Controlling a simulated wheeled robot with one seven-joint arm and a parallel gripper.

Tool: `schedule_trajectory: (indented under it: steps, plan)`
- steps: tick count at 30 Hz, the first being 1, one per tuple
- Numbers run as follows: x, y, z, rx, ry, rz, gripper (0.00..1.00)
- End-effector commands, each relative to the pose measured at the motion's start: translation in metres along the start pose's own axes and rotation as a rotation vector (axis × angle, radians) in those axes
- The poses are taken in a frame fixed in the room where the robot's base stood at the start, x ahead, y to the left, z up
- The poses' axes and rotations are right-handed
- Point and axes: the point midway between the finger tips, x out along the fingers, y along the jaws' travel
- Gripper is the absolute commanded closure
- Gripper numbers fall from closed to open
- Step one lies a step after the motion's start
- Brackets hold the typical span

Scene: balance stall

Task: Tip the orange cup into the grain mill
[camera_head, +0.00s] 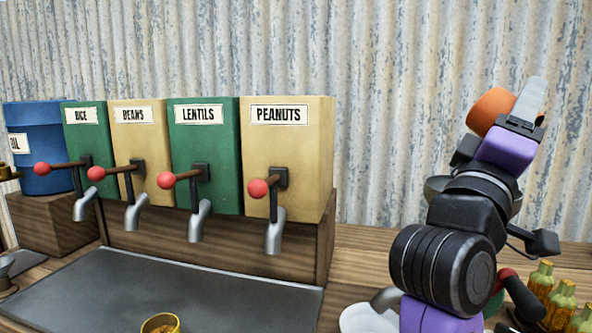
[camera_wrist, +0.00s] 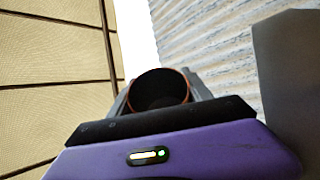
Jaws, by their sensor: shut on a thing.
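My gripper (camera_head: 522,106) is raised at the right of the head view and is shut on the orange cup (camera_head: 488,110). The cup looks tilted. In the wrist view the cup (camera_wrist: 160,76) shows its orange rim and dark inside between the fingers; I cannot tell what it holds. The grain mill shows only in part behind my arm: a grey hopper rim (camera_head: 437,184), and low down a grey spout (camera_head: 385,299) and a red handle part (camera_head: 507,274). The cup is above the hopper in the picture; how well they line up is hidden.
A pale bowl (camera_head: 358,319) stands under the spout. Several small yellow-green bottles (camera_head: 557,303) stand at the right. Dispensers (camera_head: 287,150) with red-knobbed levers line the back left. A gold cup (camera_head: 160,324) stands on the dark mat (camera_head: 120,290). A corrugated wall (camera_head: 390,90) closes the back.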

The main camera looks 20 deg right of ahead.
Motion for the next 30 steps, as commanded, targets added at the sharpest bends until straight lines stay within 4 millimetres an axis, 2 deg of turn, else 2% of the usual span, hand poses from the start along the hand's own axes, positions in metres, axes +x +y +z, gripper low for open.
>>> schedule_trajectory:
  steps: [1,2,13,30]
  plan:
    - [-0.004,-0.051,-0.03,-0.044,0.05,-0.095,0.88]
    - [-0.002,-0.049,-0.031,-0.044,0.05,-0.095,0.88]
    - [0.026,-0.015,-0.043,-0.048,0.044,-0.093,0.88]
    - [0.083,0.066,-0.075,-0.048,0.041,-0.08,0.88]
